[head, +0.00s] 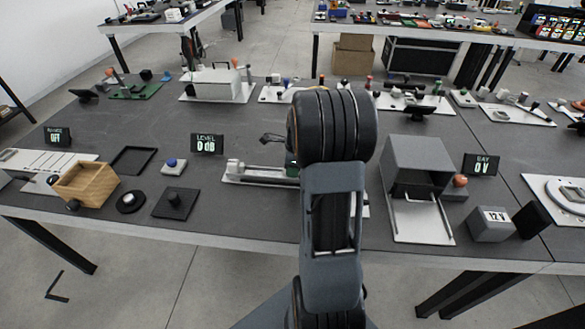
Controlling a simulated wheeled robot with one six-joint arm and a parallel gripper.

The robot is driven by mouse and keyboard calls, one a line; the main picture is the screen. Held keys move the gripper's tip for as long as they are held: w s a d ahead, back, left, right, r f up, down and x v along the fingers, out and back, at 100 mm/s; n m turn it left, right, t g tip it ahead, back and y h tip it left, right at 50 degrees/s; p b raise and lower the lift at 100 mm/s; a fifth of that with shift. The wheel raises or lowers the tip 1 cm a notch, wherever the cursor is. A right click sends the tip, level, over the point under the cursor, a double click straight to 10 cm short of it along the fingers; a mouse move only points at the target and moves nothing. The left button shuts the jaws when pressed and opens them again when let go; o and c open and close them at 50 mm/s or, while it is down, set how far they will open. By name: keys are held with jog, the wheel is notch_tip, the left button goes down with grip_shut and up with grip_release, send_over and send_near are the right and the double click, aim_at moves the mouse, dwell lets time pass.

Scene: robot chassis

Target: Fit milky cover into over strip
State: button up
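My arm rises through the middle of the head view, and its dark elbow hides part of the table behind it. A long, low fixture (262,174) on a pale base plate lies on the table, partly behind my arm. It may hold the strip, but I cannot tell. I cannot pick out the milky cover for sure. A whitish box-like piece (218,87) stands on a pale plate at the back left. A small dark shape shows just left of my elbow, too unclear to name.
A grey open housing (415,170) with a pale plate stands right of my arm. A wooden box (86,184), a black tray (132,160) and a blue-topped button box (173,166) are at left. A "LEVEL" display (206,144) stands nearby. Boards with small parts line the back.

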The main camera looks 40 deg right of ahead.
jog(key=shift+o, duration=1)
notch_tip(320, 180, up, 12)
jog(key=s+p, duration=0.1)
jog(key=p, duration=0.1)
jog(key=s+a+n+t, duration=0.1)
jog(key=s+a+n, duration=0.4)
jog(key=a+n, duration=0.5)
jog(key=s+a+f+n+t+h, duration=0.1)
jog(key=s+a+n, duration=0.5)
jog(key=a+n, duration=0.5)
jog(key=n, duration=0.5)
jog(key=shift+n, duration=0.4)
